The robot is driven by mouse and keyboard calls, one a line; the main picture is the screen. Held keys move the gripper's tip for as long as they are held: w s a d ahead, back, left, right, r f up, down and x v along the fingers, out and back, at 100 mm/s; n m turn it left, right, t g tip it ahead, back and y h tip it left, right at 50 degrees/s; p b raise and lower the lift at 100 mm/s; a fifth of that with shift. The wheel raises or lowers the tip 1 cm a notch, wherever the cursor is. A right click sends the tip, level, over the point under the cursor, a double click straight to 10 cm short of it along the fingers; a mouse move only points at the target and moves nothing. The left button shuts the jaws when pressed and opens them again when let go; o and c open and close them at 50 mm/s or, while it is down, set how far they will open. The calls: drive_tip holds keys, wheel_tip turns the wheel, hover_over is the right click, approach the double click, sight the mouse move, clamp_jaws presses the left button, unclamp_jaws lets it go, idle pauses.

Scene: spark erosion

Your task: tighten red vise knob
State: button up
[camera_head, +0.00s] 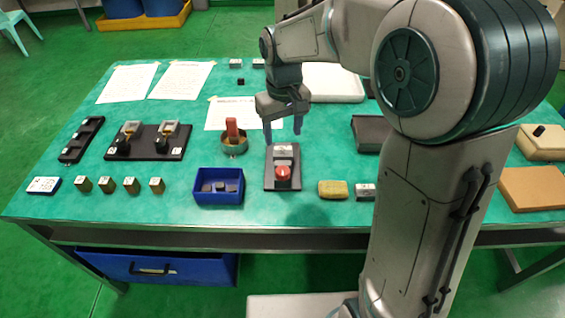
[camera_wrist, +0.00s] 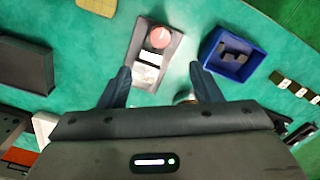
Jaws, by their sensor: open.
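The red knob (camera_head: 283,172) sits at the near end of a small dark vise base (camera_head: 270,184) on the green table, with a light metal block (camera_head: 283,151) behind it. In the wrist view the red knob (camera_wrist: 159,38) is beyond my fingertips, at the top of the vise base (camera_wrist: 172,50). My gripper (camera_head: 283,138) is above the table, over the far end of the vise, with its fingers apart. In the wrist view my gripper (camera_wrist: 158,75) is open and empty, its fingers either side of the near part of the vise picture. Neither finger appears to touch the knob.
A blue bin (camera_head: 218,198) with dark pieces stands left of the vise. A round pot (camera_head: 234,147) with a red-handled item is behind the bin. A yellow block (camera_head: 332,189) lies to the right. A dark two-unit fixture (camera_head: 148,154) stands further left. Bare table surrounds the vise's front.

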sight(283, 170)
wheel_tip(283, 170, down, 14)
drive_tip(key=shift+r, duration=0.15)
idle(0.3)
drive_tip(key=c, duration=1)
